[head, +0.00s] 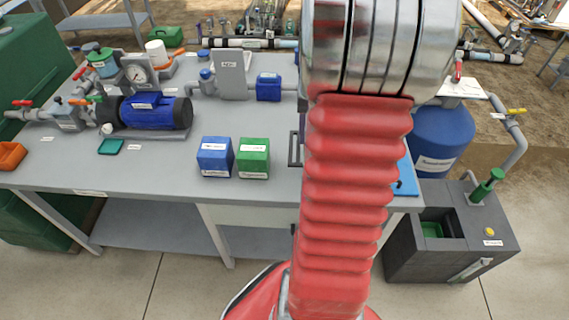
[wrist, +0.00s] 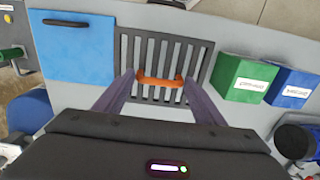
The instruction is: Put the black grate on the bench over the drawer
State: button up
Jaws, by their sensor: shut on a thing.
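The black grate (wrist: 165,52) is a dark slatted plate with an orange handle (wrist: 160,81) across it, between a blue panel and a green box in the wrist view. My gripper (wrist: 159,82) has its two purple fingers at either end of the handle and is shut on it. The grate looks flat, at or close above the bench top; I cannot tell whether it touches. In the head view my red arm hides the gripper and most of the grate; only a dark left edge (head: 293,149) shows. The pale drawer front (head: 255,217) is under the bench's front edge.
The green box (head: 253,158) and blue box (head: 215,157) stand close left of the grate in the head view. The blue panel (wrist: 75,47) lies on its other side. A blue pump (head: 155,112) is farther left. The bench front (head: 150,187) is clear there.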

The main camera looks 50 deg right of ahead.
jog(key=shift+f, duration=2.95)
jog(key=shift+f, duration=1.9)
jog(key=o, duration=1.5)
jog(key=shift+f, duration=0.1)
jog(key=shift+o, duration=0.2)
notch_tip(320, 180, up, 12)
jog(key=shift+r, duration=0.15)
